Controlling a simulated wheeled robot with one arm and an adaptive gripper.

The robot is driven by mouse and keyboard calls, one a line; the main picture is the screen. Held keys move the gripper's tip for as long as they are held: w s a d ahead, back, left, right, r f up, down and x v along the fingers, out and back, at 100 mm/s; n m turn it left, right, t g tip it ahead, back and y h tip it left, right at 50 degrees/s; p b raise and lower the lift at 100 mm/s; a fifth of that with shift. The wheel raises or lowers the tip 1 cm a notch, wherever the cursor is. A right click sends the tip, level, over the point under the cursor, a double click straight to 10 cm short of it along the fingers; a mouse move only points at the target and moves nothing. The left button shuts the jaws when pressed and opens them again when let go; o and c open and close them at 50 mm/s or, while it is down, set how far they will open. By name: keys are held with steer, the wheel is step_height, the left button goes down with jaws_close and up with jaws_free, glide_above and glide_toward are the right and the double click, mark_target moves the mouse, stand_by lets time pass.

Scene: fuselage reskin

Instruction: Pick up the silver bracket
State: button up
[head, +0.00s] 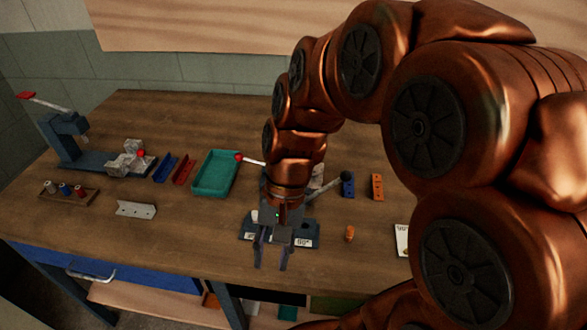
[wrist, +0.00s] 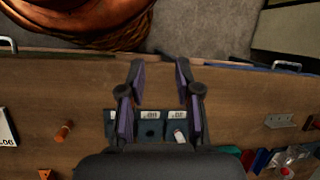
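The silver bracket (head: 136,209) is a small pale metal angle piece lying on the workbench at the left, near the front edge, in the head view. It also shows in the wrist view (wrist: 279,120) at the far right. My gripper (head: 271,264) is well to the right of it, above the front part of the bench. In the wrist view my gripper (wrist: 160,68) has its two fingers apart with nothing between them. The bracket is unobstructed.
A dark labelled bending block (head: 306,242) sits under my gripper. A teal tray (head: 213,176), red bracket (head: 183,171) and blue bracket (head: 164,169) lie behind the silver one. A spool rack (head: 69,193) and lever press (head: 70,145) stand left. An orange plug (head: 350,233) lies right.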

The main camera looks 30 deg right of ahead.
steer(key=w+d+m+t+y+b, duration=0.1)
steer(key=w+d+m+t+y, duration=0.15)
steer(key=w+d+m, duration=0.35)
steer(key=w+d+m+t+y, duration=0.1)
steer(key=w+d+m+y, duration=0.25)
steer(key=w, duration=0.35)
steer(key=w+d+f+m+t, duration=0.1)
steer(key=d+m+t, duration=0.1)
steer(key=d, duration=0.4)
steer(key=w+d+f+m+t, duration=0.1)
steer(key=w+d+m+t, duration=0.1)
steer(key=d+m, duration=0.3)
steer(key=w+d+f+m+t, duration=0.1)
steer(key=w+d+m+t, duration=0.1)
steer(key=d, duration=0.5)
steer(key=shift+d+f+m+t+b, duration=0.15)
steer(key=shift+d+m+t+b, duration=0.25)
steer(key=shift+m+t, duration=0.3)
steer(key=shift+w, duration=0.15)
steer(key=shift+p+x, duration=0.85)
steer(key=shift+x, duration=2.95)
steer(key=shift+f, duration=0.1)
steer(key=shift+c, duration=0.3)
jaws_close()
